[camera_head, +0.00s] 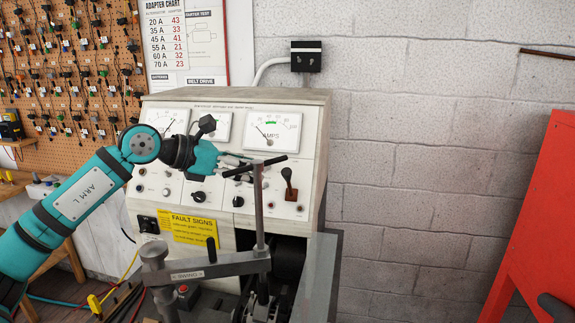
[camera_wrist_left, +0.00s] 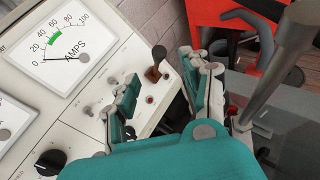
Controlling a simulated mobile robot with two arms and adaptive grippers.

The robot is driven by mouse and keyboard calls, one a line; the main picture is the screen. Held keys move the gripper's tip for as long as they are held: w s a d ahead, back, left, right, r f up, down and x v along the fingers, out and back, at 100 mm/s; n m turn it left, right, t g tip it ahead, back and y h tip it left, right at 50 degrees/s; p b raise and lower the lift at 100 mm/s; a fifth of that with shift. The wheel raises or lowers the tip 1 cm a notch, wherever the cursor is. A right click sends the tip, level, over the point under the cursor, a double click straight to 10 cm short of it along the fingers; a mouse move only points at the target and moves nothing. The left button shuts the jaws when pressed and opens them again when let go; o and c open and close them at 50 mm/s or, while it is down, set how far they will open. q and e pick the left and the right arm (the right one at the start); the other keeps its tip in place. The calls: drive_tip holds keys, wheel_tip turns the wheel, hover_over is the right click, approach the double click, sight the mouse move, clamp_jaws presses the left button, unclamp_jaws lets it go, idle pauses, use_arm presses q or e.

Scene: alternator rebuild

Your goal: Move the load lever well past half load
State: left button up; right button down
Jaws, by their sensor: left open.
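The load lever (camera_head: 287,175) has a dark knob on a brown shaft and stands at the right side of the tester's front panel. In the left wrist view the lever (camera_wrist_left: 157,58) stands beyond the fingers, seen between them, with a visible gap to both. My left gripper (camera_head: 250,163) is left of the lever in the head view, partly behind a dark T-handle. The left wrist view shows its fingers (camera_wrist_left: 165,92) spread and empty. The amps meter (camera_head: 272,130) has its needle near the low end, close to 0 in the wrist view (camera_wrist_left: 68,45). My right gripper is not seen.
A grey clamp post with a T-handle (camera_head: 260,205) and a swing arm (camera_head: 215,268) stand in front of the panel. Knobs (camera_head: 199,196) and a yellow fault signs label (camera_head: 194,229) lie left of the lever. A red cabinet (camera_head: 535,220) is at right.

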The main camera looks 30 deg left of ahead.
sight(283, 172)
use_arm(q)
drive_tip(key=p+x, duration=0.3)
drive_tip(key=x, duration=0.6)
drive_tip(key=shift+w+p, duration=0.25)
drive_tip(key=shift+p, duration=0.15)
drive_tip(key=shift+w+d+f, duration=0.2)
drive_tip(key=shift+w+f, duration=0.1)
drive_tip(key=shift+f, duration=0.1)
clamp_jaws()
